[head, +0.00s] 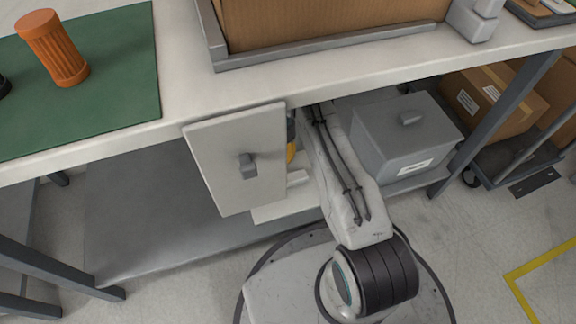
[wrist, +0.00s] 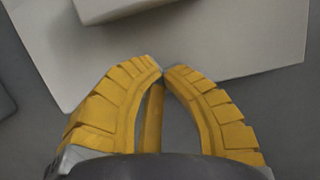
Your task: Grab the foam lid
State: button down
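A pale, flat slab with a raised block on it, which looks like the foam lid (head: 275,212), lies low under the workbench in the head view. The grey panel and my arm hide part of it. In the wrist view, the slab (wrist: 250,50) fills the upper part, with its block at the top edge. My gripper (wrist: 162,74) has yellow fingers whose tips nearly meet, with nothing seen between them. The tips overlap the slab's near edge in the picture; contact cannot be told. In the head view only a bit of yellow finger shows beside the panel.
An upright grey panel with a knob (head: 218,165) stands in front of the bench edge, close left of my arm. A grey lidded box (head: 385,150) is close on the right. The benchtop (head: 185,80) overhangs the space. Bare lower shelf (head: 150,210) extends left.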

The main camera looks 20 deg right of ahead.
aim_at(291, 181)
jog(key=shift+s+r, duration=0.2)
jog(key=shift+s, duration=1.65)
